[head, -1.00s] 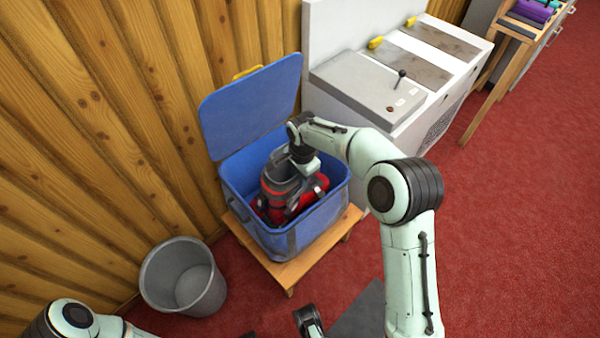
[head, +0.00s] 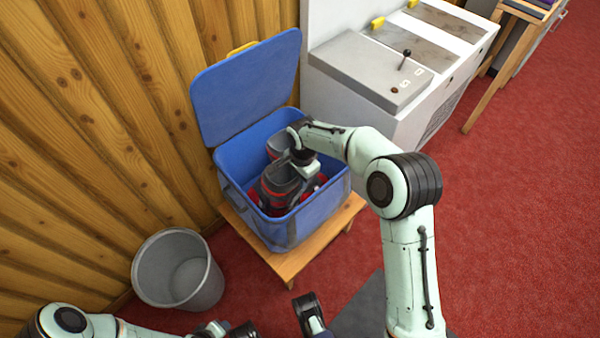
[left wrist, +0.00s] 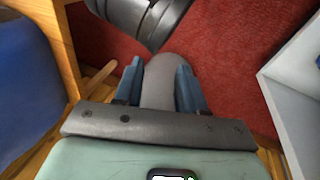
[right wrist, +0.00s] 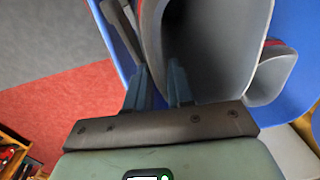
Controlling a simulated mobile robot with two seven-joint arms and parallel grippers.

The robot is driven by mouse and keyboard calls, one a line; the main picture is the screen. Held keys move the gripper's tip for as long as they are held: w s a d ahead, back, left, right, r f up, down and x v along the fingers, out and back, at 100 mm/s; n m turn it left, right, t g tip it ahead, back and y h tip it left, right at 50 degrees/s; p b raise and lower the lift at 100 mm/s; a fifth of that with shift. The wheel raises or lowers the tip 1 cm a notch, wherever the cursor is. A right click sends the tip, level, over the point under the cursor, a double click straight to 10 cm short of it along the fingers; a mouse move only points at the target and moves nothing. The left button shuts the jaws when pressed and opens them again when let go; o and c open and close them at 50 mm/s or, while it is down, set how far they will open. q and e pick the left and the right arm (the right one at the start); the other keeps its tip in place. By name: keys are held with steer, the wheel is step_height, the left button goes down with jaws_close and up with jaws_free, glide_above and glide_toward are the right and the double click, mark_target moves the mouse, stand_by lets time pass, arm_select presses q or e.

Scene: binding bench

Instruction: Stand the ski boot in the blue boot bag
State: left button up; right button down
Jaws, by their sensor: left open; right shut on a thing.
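The blue boot bag (head: 310,217) stands open, its lid (head: 247,88) tipped back. Two grey boot openings show inside it: a nearer grey-and-red ski boot (head: 277,190) and a second one (head: 279,146) behind. My right gripper (head: 300,153) is over the bag, shut on the ski boot's grey rim. In the right wrist view the fingers straddle the wall of a grey shell (right wrist: 215,40); another grey part (right wrist: 272,75) is to its right. The boot soles are hidden. My left gripper (left wrist: 158,80) is open, low beside the bag's stand.
The bag stands on a low wooden stand (head: 287,265). A grey bin (head: 178,270) is to its left, by the wooden wall. A white cabinet with a lever (head: 405,58) is behind on the right. Red floor is clear at the right.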

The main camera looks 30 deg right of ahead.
arm_select(q)
steer(key=shift+g+y, duration=0.3)
steer(key=shift+s+a+f+b, duration=0.25)
steer(key=shift+f+b, duration=0.25)
steer(key=shift+f, duration=0.35)
steer(key=shift+s+a+f+b, duration=0.1)
steer(key=shift+a+f+b, duration=0.25)
steer(key=shift+f+b, duration=0.35)
steer(key=shift+s+a+f+b, duration=0.2)
steer(key=shift+a+f+b, duration=0.15)
steer(key=shift+f, duration=0.6)
arm_select(e)
step_height(320, 180, down, 6)
steer(key=shift+f, duration=0.25)
steer(key=shift+w, duration=0.1)
